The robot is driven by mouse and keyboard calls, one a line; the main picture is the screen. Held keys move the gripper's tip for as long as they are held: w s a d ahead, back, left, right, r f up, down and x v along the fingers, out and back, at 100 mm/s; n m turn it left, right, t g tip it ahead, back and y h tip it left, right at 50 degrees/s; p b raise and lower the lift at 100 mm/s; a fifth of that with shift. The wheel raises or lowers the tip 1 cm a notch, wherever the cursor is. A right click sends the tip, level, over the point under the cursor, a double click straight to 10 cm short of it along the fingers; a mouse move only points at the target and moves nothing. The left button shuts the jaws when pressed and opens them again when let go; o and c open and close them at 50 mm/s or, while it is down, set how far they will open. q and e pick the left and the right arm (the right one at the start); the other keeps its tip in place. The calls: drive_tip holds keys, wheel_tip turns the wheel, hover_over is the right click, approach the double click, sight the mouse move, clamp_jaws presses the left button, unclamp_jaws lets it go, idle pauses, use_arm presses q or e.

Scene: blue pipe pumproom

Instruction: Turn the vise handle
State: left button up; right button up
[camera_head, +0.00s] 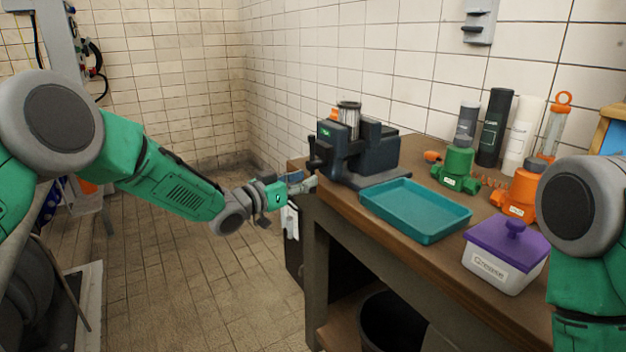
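The dark grey vise (375,158) stands at the left end of the wooden workbench, with a metal cylinder (349,118) upright in its top. A dark vise handle (314,152) is on the vise's left side. My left arm reaches in from the left, and my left gripper (303,184) is at the bench's left end, just below and left of the handle. It looks apart from the handle. The fingers are small and partly merge with the bench edge, so their opening is unclear. My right arm is at the right edge; its gripper is out of view.
A teal tray (415,237) lies beside the vise. Right of it are a white box with a purple lid (507,240), a green pump part (457,172), an orange one (519,196) and several bottles (494,127). A dark bin (392,325) is below. The tiled floor left of the bench is clear.

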use_arm(q)
drive_tip(key=shift+x, duration=1.55)
clamp_jaws()
